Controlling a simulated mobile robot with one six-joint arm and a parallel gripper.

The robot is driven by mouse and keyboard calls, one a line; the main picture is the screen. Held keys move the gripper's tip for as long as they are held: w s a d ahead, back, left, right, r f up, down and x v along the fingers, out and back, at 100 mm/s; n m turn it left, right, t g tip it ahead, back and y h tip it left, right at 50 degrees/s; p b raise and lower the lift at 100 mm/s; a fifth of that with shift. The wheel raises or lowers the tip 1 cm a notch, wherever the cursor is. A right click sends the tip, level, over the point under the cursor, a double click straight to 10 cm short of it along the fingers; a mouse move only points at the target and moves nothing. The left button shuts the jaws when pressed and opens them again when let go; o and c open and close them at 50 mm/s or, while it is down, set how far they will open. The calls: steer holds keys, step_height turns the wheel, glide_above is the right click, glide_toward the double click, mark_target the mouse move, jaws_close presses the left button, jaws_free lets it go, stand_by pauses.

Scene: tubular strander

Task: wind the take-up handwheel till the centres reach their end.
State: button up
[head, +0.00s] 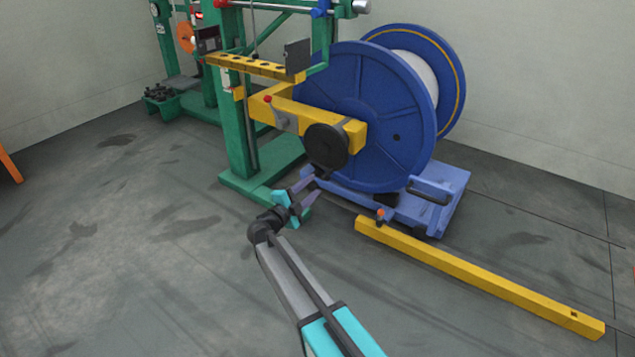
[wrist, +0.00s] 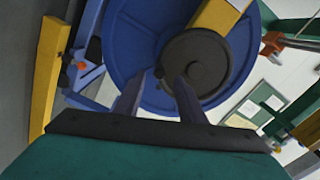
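The take-up handwheel (head: 326,147) is a black disc at the end of a yellow arm (head: 287,113), in front of the big blue reel (head: 372,112). My gripper (head: 314,188) is just below the handwheel in the head view. I see no grip on the knob, and contact cannot be told. The centres are not clearly visible.
A blue cradle (head: 437,203) sits under the reel. A long yellow bar (head: 480,272) lies on the floor at the right. The green machine frame (head: 236,130) stands left of the handwheel. The floor at the left front is clear.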

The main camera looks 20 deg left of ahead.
steer(key=v, duration=0.6)
steer(key=shift+c, duration=0.2)
